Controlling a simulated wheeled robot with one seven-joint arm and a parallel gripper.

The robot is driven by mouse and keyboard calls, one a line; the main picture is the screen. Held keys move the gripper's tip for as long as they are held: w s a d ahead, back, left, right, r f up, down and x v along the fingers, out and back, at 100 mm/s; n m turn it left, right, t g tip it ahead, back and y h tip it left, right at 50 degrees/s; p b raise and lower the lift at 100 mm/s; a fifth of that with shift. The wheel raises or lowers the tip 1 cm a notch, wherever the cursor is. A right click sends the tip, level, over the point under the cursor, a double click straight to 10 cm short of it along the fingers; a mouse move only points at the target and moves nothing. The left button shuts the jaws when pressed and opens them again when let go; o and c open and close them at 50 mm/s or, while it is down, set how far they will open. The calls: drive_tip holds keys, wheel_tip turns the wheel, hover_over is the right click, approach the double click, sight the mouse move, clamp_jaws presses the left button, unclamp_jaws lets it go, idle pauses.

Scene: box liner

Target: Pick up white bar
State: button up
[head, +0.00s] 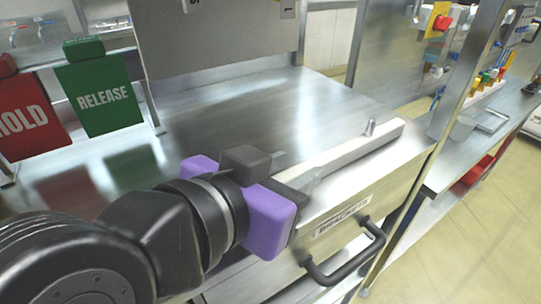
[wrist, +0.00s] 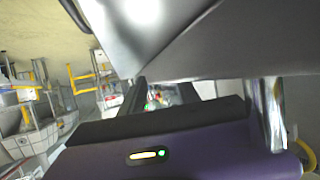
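The white bar (head: 352,148) is long and pale and lies along the front edge of the steel worktop in the head view. A short metal peg (head: 370,127) stands up near its far right end. My gripper (head: 293,171), with its purple body, is at the bar's near left end, which it partly hides. Its fingers look apart, with one on the far side and one near the front. In the wrist view, background shows between the two dark fingers of my gripper (wrist: 162,94). I cannot tell whether either finger touches the bar.
The steel worktop (head: 240,110) is mostly clear behind the bar. A dark drawer handle (head: 345,262) sticks out in front. A green RELEASE sign (head: 104,97) and a red HOLD sign (head: 25,120) stand at left. A shelf unit (head: 455,150) with small items is at right.

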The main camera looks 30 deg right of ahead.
clamp_jaws()
drive_tip(key=shift+r, duration=0.1)
